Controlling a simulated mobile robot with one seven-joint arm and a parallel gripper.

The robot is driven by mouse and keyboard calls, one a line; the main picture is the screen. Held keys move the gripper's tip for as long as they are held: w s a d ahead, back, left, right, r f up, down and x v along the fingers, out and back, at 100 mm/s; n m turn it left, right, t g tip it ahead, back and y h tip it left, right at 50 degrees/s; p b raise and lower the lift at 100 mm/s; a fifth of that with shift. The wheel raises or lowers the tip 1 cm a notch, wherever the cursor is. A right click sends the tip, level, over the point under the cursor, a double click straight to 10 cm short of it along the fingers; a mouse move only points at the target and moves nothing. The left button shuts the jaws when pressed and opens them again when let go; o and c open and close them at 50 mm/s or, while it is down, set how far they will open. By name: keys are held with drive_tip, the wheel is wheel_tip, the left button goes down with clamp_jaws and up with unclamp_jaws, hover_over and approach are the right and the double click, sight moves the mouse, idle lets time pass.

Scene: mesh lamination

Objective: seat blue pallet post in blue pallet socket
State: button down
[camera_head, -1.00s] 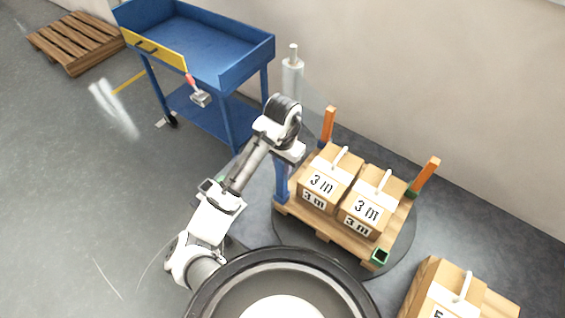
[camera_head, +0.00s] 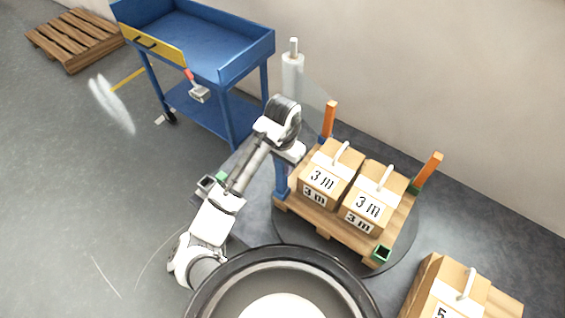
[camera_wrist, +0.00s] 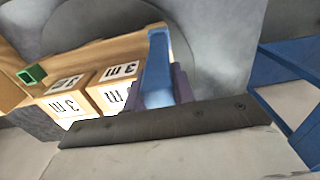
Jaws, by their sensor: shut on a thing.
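The blue post (camera_wrist: 158,55) is between the fingers of my gripper (camera_wrist: 162,85), which are shut on it in the wrist view. In the head view the post (camera_head: 281,172) stands roughly upright at the left corner of the wooden pallet (camera_head: 323,224), below my wrist. Blue shows right down to that corner, where the blue socket (camera_head: 281,196) seems to be. I cannot tell where post ends and socket begins, nor how deep the post sits. My wrist partly covers the post's top.
Two cartons (camera_head: 322,180) marked "3 m" stand on the pallet, close to the post. Orange posts (camera_head: 329,118) stand at two other corners; a green socket (camera_head: 381,253) at the front corner is empty. A blue cart (camera_head: 228,63) stands behind my arm.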

drive_tip(key=shift+f, duration=0.25)
drive_tip(key=c, duration=1.1)
unclamp_jaws()
drive_tip(key=shift+r, duration=0.1)
wheel_tip(320, 180, up, 14)
drive_tip(key=shift+f+p, duration=0.1)
drive_tip(key=shift+p, duration=0.75)
